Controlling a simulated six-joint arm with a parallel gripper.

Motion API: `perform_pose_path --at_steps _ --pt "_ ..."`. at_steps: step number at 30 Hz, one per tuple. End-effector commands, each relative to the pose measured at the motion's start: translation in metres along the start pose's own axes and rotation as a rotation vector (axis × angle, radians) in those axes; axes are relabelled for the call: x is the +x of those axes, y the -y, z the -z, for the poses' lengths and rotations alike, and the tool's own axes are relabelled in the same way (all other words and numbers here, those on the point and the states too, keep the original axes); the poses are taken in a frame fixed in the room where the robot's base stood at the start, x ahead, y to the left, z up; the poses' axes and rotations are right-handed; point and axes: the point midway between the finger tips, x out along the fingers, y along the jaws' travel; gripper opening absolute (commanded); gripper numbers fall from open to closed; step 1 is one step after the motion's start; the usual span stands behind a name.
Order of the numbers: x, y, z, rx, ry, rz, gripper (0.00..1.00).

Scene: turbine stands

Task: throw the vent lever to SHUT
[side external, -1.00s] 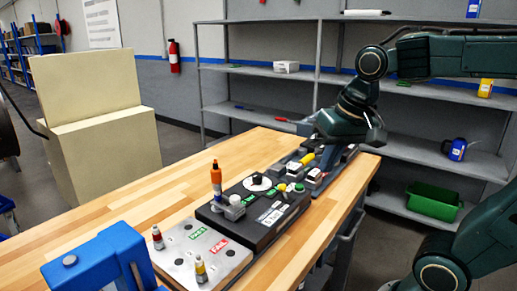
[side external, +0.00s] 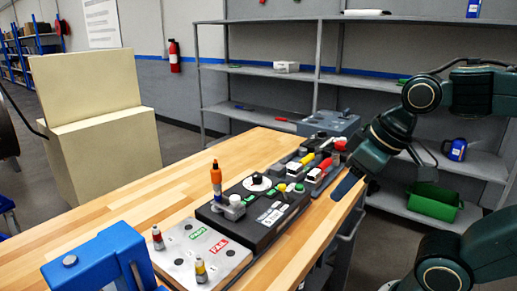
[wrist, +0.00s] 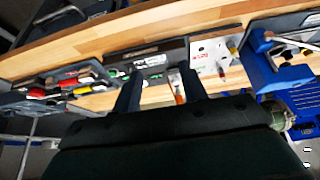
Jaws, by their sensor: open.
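A dark lever panel (side external: 290,163) lies on the far part of the wooden bench. It carries a lever with a yellow handle (side external: 307,158) and one with a red handle (side external: 326,163), each by a white block. The panel also shows at the left of the wrist view (wrist: 62,84). Its labels are too small to read, so I cannot tell which lever is the vent lever or its setting. My gripper (side external: 347,186) is open and empty, beside the panel near the bench's right edge, apart from the levers. Both fingers show in the wrist view (wrist: 160,92).
A black box with a dial (side external: 262,205) and a pale PASS/FAIL plate (side external: 203,248) lie nearer along the bench (side external: 130,226). A blue frame (side external: 100,262) stands at the front. A grey case (side external: 330,123) sits at the far end. The bench's left side is clear.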

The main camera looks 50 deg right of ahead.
Motion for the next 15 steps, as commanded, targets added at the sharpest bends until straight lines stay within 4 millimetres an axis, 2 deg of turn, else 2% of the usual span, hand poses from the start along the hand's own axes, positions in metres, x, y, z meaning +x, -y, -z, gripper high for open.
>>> perform_pose_path --at_steps 8,15 --pt "0.000 -0.020 0.046 0.035 0.088 -0.056 0.43" --pt "0.009 -0.041 0.091 0.075 0.179 -0.102 0.43"
